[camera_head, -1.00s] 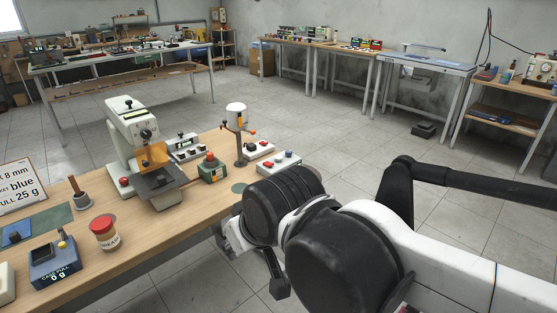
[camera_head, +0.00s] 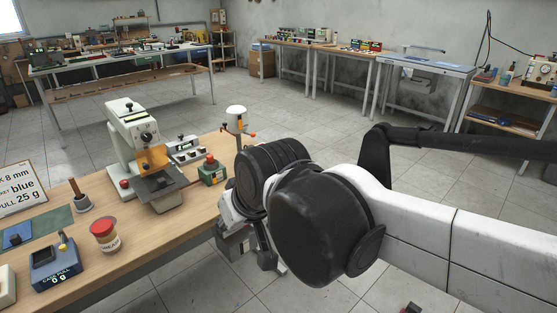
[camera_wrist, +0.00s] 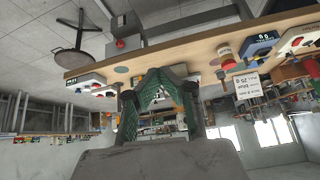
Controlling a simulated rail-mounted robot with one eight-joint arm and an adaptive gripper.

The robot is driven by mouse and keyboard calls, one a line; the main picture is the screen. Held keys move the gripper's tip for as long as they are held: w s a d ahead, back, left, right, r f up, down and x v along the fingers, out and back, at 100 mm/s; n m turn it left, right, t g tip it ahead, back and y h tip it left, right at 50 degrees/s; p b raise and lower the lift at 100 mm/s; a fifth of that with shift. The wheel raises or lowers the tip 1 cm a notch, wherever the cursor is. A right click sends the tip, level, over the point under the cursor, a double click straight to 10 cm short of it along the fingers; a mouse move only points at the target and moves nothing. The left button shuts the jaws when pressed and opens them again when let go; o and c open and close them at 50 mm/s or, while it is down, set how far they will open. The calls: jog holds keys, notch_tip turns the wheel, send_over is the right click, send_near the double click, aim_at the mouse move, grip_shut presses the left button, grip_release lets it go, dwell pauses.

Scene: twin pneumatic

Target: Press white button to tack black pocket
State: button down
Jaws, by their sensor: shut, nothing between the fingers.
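In the wrist view, which is upside down, my gripper (camera_wrist: 161,76) is shut, its green fingers meeting near the table's front edge with nothing between them. In the head view my arm hides the fingers. A button box (camera_wrist: 84,82) lies at the table edge, left of the fingers in the wrist view; its button colours are too small to tell surely, and my arm covers it in the head view. The cream press-like machine (camera_head: 127,130) stands on the table with an orange guard and a dark plate (camera_head: 160,186). I cannot make out a black pocket.
A green box with a red button (camera_head: 211,172), a white-topped post (camera_head: 236,118), a red-lidded jar (camera_head: 104,236) and a blue gauge box (camera_head: 54,264) stand on the wooden table (camera_head: 150,240).

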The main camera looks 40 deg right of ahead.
jog(key=w+d+r+m+p, duration=0.1)
jog(key=w+d+r, duration=0.1)
jog(key=w+d, duration=0.5)
jog(key=w+d+r+m+y+p, duration=0.1)
jog(key=w+d+r, duration=0.15)
jog(key=w, duration=0.75)
jog(key=w+d+r+m+p, duration=0.1)
jog(key=w+d+p, duration=0.1)
jog(key=w+d, duration=0.55)
jog(key=w+d+f+m+p, duration=0.1)
jog(key=w+d+f, duration=0.3)
jog(key=d, duration=0.4)
jog(key=w+d+f+m+t+p, duration=0.1)
jog(key=w+d+f, duration=0.3)
jog(key=d, duration=0.4)
jog(key=w+d+f+m+t+p, duration=0.1)
jog(key=w+d+f, duration=0.3)
jog(key=w+d, duration=0.2)
jog(key=d, duration=0.2)
jog(key=shift+w+d+f+y, duration=0.3)
jog(key=shift+d, duration=0.05)
notch_tip(320, 180, down, 8)
jog(key=b, duration=0.3)
jog(key=shift+r, duration=0.2)
jog(key=shift+f+b, duration=0.45)
jog(key=shift+f, duration=0.15)
jog(key=shift+f, duration=0.1)
